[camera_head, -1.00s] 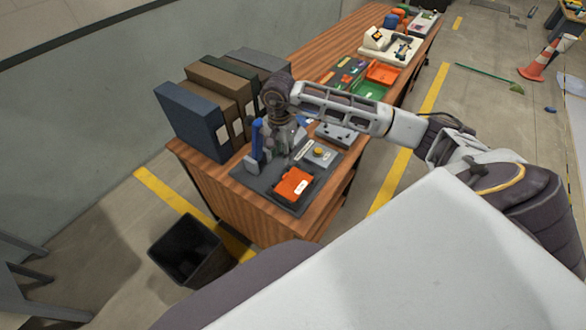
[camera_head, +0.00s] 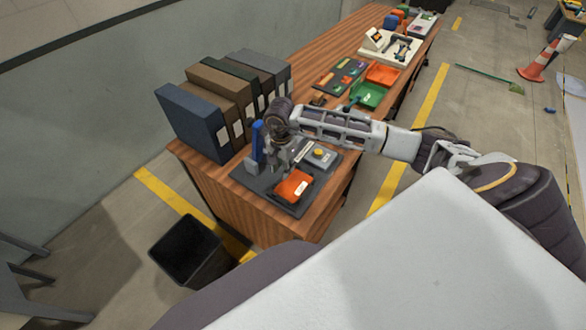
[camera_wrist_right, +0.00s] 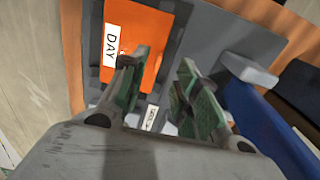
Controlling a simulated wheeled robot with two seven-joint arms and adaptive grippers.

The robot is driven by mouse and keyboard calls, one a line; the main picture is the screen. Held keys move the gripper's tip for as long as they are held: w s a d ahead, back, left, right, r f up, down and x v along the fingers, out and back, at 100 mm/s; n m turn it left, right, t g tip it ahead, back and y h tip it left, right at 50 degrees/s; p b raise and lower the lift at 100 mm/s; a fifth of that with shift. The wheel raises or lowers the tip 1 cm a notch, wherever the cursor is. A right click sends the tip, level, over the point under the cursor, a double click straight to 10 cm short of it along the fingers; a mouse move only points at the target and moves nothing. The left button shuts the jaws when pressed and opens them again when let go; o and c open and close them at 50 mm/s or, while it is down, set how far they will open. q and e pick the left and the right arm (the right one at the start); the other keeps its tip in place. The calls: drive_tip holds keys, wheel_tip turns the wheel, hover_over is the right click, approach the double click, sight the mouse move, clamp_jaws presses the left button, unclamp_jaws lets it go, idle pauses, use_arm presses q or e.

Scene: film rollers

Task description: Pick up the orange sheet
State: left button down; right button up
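The orange sheet (camera_head: 294,186) lies on a dark grey board at the near end of the wooden table, with a white label on it. In the right wrist view the orange sheet (camera_wrist_right: 145,38) fills the upper left, and its label reads "DAY". My right gripper (camera_head: 276,168) is above the board, just left of and behind the sheet. In the wrist view my right gripper (camera_wrist_right: 163,75) has its two green-padded fingers apart with nothing between them. One fingertip overlaps the sheet's lower edge in the picture; contact cannot be told. My left gripper is not in view.
The grey board (camera_head: 250,180) also carries a blue upright piece (camera_head: 257,141) and a grey box with a yellow knob (camera_head: 319,154). Dark and brown binders (camera_head: 195,118) stand behind. Green (camera_head: 369,95) and orange trays lie farther along. A black bin (camera_head: 190,250) stands on the floor.

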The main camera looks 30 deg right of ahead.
sight(294, 183)
drive_tip(key=shift+s+f+p, duration=0.15)
drive_tip(key=shift+f+p, duration=0.25)
drive_tip(key=shift+f, duration=2.2)
drive_tip(key=shift+c, duration=0.3)
clamp_jaws()
